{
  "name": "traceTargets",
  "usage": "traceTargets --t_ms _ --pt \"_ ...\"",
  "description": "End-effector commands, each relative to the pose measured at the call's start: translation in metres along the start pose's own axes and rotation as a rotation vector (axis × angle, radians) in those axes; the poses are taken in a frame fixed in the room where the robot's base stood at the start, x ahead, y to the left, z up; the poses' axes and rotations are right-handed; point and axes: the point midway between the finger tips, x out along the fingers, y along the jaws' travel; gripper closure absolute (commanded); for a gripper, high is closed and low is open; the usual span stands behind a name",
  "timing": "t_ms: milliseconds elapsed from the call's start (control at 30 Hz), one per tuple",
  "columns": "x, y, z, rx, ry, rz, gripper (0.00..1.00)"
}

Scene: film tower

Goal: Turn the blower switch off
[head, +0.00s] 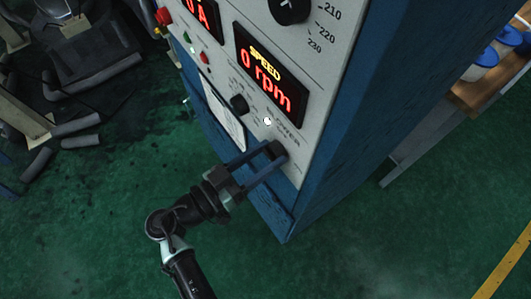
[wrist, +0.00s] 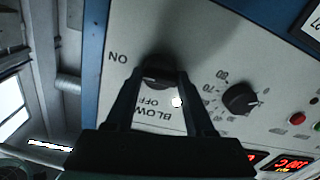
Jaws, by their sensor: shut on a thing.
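The blower switch is a black rotary knob (wrist: 158,68) on the pale panel, seen upside down in the wrist view. It has ON printed to its left and OFF printed just below it, above the word BLOWER. My gripper (wrist: 159,76) is shut on the knob, one finger on each side. In the head view the switch (head: 275,149) sits low on the panel, mostly hidden by my gripper (head: 280,152). Which mark the knob points at I cannot tell for sure. A small white lamp (wrist: 177,102) glows near the label.
The blue cabinet (head: 345,130) carries a speed display (head: 268,75) reading 0 rpm. Another black knob (wrist: 239,98) with a number scale is beside the switch. A wooden table (head: 475,95) stands at the right. The green floor (head: 100,220) at the lower left is clear.

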Motion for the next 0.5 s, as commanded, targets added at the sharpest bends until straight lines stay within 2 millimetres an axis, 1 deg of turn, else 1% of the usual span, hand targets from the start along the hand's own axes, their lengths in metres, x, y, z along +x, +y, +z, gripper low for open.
traceTargets --t_ms 267,500 --pt "0.0007 0.001 -0.0005 -0.181 -0.007 0.005 1.0" --pt "0.001 0.0008 -0.0014 -0.406 -0.016 0.004 1.0"
